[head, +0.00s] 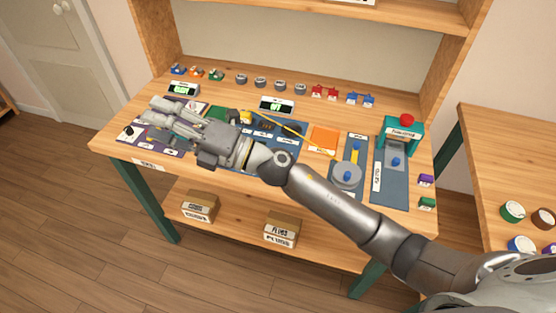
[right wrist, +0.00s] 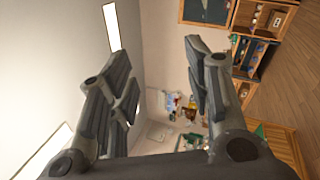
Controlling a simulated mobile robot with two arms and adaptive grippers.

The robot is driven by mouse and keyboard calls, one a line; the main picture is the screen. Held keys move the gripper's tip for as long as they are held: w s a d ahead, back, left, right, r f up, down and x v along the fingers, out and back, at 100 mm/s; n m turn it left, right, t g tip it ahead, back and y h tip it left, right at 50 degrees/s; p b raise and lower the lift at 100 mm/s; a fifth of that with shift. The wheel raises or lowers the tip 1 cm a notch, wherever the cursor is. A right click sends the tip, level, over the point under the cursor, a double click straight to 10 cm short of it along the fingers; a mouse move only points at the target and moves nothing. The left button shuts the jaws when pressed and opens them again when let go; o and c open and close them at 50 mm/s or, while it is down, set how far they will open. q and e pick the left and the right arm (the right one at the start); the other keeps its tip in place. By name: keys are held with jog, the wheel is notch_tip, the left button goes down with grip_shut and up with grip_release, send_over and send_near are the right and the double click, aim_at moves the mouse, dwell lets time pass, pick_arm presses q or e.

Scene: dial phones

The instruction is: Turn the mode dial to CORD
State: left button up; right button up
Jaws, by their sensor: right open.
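My right gripper (head: 160,117) reaches in from the right over the left part of the workbench, its fingers spread and pointing left above a purple mat (head: 147,136). A small dark knob-like part (head: 130,131) shows on that mat just beyond the fingers; its lettering is too small to read. I cannot tell which part is the mode dial, and the gripper hides much of this area. In the right wrist view the two fingers (right wrist: 160,85) are apart with nothing between them. My left gripper is in neither view.
The workbench (head: 112,140) holds several stations: small displays (head: 277,105), an orange pad (head: 323,139), a grey round part (head: 346,175) and a teal press (head: 402,133). Small coloured parts line the back. Boxes (head: 282,228) sit on the lower shelf. Another table (head: 500,140) stands right.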

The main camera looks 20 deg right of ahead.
jog(key=s+a+f+n+g+h, duration=0.2)
jog(key=a+f+n+g+h, duration=0.1)
jog(key=f+n+g, duration=0.65)
jog(key=w+d+f+n+g+h, duration=0.2)
jog(key=d+f+n+h, duration=0.2)
jog(key=d+f+h, duration=0.1)
jog(key=w+d+f+h, duration=0.1)
jog(key=w+d+h, duration=0.1)
jog(key=d+h, duration=0.35)
jog(key=w+d+h, duration=0.2)
jog(key=d, duration=0.7)
jog(key=w+d+f+h, duration=0.1)
jog(key=w+d+h, duration=0.15)
jog(key=d, duration=0.45)
jog(key=shift+t+h, duration=0.25)
jog(key=shift+h, duration=0.15)
notch_tip(320, 180, down, 10)
jog(key=shift+s+d+p, duration=0.1)
jog(key=shift+p, duration=1.05)
